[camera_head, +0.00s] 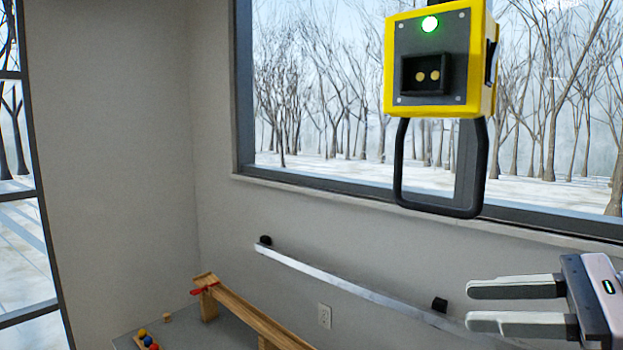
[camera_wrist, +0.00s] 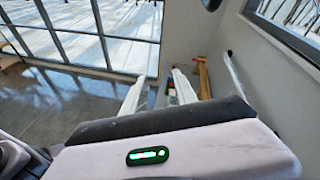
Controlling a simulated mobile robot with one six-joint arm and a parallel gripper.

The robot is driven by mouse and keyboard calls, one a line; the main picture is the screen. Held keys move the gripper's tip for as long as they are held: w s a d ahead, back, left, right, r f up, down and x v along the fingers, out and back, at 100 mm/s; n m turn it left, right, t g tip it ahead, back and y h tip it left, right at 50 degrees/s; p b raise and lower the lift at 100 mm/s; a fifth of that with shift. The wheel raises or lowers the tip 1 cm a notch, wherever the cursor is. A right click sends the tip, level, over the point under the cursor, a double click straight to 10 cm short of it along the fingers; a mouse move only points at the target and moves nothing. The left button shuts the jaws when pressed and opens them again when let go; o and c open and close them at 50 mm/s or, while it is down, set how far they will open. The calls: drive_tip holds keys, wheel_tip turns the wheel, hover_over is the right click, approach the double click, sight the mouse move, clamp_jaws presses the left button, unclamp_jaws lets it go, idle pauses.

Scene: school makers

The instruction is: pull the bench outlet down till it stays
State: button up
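The bench outlet (camera_head: 440,62) is a yellow box with a dark front panel, a lit green lamp and a two-hole socket. It hangs at the upper right in the head view, in front of the window. A black loop handle (camera_head: 440,212) hangs below it. My gripper (camera_head: 468,305) is at the lower right, below the handle and apart from it. Its two fingers are spread with a gap between them, and nothing is held. The fingers also show in the wrist view (camera_wrist: 155,95). What the outlet hangs from is out of frame.
A metal rail (camera_head: 340,283) with black end mounts runs along the wall below the window, near my gripper. A wooden ramp (camera_head: 250,318) and a small tray with coloured balls (camera_head: 148,341) stand lower left. The space between gripper and handle looks clear.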

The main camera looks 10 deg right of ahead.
drive_tip(key=s+d+r+m+t+p, duration=0.1)
drive_tip(key=s+d+r+m+t, duration=0.25)
drive_tip(key=d+r, duration=0.5)
drive_tip(key=p, duration=0.5)
approach(411, 206)
drive_tip(key=shift+t, duration=0.25)
drive_tip(key=x, duration=0.7)
drive_tip(key=shift+w+d+f, duration=0.1)
drive_tip(key=shift+w+f, duration=0.15)
clamp_jaws()
